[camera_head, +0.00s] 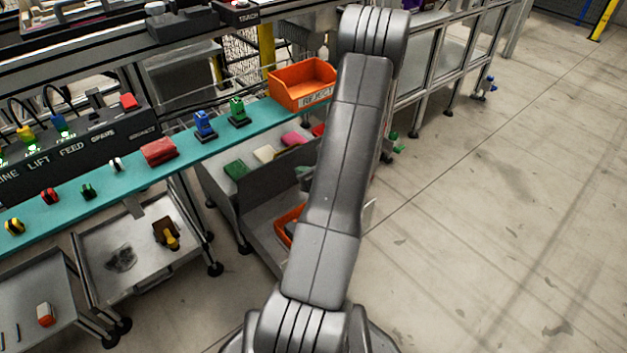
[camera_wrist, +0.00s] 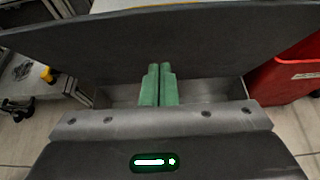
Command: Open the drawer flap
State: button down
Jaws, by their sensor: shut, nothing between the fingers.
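A dark grey panel, which looks like the drawer flap (camera_wrist: 160,38), spans the top of the wrist view. My gripper (camera_wrist: 159,68) is shut and empty, with its green fingers together and their tips in front of the panel's lower part. I cannot tell whether they touch it. A bare metal surface shows below the panel on both sides of the fingers. In the head view, a grey drawer unit (camera_head: 262,183) stands under the teal shelf, partly hidden by my arm. My gripper is hidden or too unclear to make out there.
A red bin (camera_wrist: 288,82) is close on the right in the wrist view. An orange reject bin (camera_head: 300,84) sits at the end of the teal shelf (camera_head: 110,185). Another orange bin (camera_head: 284,222) is low beside my arm. Open floor (camera_head: 500,200) lies to the right.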

jog(key=shift+w+a+r, duration=0.5)
jog(key=shift+w+a, duration=0.15)
jog(key=shift+w, duration=0.2)
jog(key=shift+r, duration=0.1)
